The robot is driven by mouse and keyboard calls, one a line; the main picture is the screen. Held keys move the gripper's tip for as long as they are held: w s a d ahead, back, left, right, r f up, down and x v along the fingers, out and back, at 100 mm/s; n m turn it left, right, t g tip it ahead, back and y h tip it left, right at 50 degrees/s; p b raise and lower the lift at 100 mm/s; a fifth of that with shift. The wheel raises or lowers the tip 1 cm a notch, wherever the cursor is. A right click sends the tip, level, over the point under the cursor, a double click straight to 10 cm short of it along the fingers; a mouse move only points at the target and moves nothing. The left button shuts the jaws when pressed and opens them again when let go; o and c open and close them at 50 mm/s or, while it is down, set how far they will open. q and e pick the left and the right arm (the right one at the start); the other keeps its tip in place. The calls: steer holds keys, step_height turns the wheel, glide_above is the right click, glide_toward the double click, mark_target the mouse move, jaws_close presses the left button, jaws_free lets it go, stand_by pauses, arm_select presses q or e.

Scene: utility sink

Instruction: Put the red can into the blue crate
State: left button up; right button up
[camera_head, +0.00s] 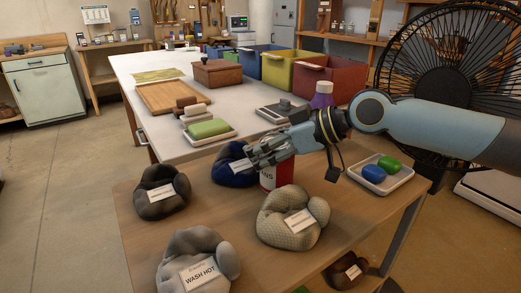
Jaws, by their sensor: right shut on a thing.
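The red can (283,177), with a white label, is upright at the back of the near wooden table. My right gripper (268,155) comes in from the right and is shut on the red can, its fingers covering the can's upper part. I cannot tell whether the can's base touches the table. The blue crate (252,68) stands at the far end of the white table, left of the yellow crate (286,72). My left gripper is not in view.
Several labelled cloth bundles (293,215) lie around the can. A soap tray (381,176) is to the right. On the white table (180,147) are a red crate (331,83), a purple-capped bottle (322,95), a grey scale (283,110) and a wooden board (166,97). A large fan (440,50) stands right.

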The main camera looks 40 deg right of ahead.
steer(key=o, duration=0.7)
steer(key=shift+f, duration=0.1)
steer(key=o, duration=0.9)
steer(key=shift+c, duration=0.2)
